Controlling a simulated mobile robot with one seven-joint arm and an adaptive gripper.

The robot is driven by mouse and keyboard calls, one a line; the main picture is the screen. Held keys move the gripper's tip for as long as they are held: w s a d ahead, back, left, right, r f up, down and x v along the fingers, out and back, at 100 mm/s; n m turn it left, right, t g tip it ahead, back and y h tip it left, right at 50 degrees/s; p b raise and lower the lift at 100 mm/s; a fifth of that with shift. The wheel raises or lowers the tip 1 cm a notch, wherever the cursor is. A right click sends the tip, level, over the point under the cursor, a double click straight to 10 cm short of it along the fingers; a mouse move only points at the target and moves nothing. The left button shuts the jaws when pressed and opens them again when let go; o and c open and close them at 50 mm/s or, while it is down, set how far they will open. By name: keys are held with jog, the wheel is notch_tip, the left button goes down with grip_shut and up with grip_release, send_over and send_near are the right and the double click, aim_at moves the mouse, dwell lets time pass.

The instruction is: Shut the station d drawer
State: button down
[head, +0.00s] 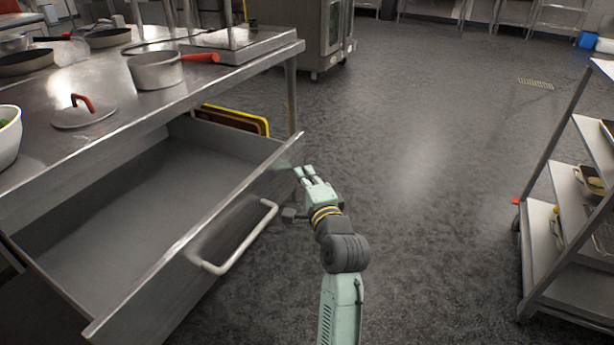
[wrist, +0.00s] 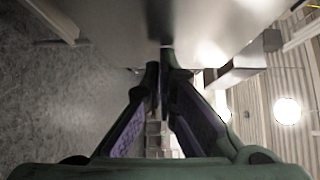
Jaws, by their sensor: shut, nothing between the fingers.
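The drawer (head: 150,195) under the steel worktable is pulled far out and looks empty. Its steel front panel (head: 200,240) faces the open floor and carries a pale bar handle (head: 242,240). My gripper (head: 303,172) is at the right end of the front panel, on its outer side, beyond the handle. In the wrist view the fingertips (wrist: 166,62) are shut with nothing in them, close to the smooth steel panel (wrist: 120,20). I cannot tell whether they touch it. The handle also shows at the upper left of the wrist view (wrist: 52,20).
The worktable (head: 120,95) holds a saucepan (head: 155,70) with a red handle, a lid (head: 84,112) and several pans. Yellow-edged boards (head: 236,120) stand behind the drawer. A shelf cart (head: 570,240) is at right. The floor between is clear.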

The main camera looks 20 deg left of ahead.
jog(key=a+p, duration=0.2)
jog(key=a, duration=0.3)
jog(key=a+p, duration=0.2)
jog(key=a, duration=0.3)
jog(key=w+a+p, duration=0.1)
jog(key=a+p, duration=0.1)
jog(key=a, duration=0.4)
jog(key=shift+a+r, duration=0.1)
jog(key=shift+r, duration=0.15)
jog(key=b, duration=0.8)
send_near(196, 134)
jog(key=x, duration=0.4)
jog(key=shift+w+f, duration=0.15)
jog(key=shift+w, duration=0.25)
jog(key=shift+a, duration=0.35)
jog(key=shift+r, duration=0.25)
jog(key=shift+a, duration=0.1)
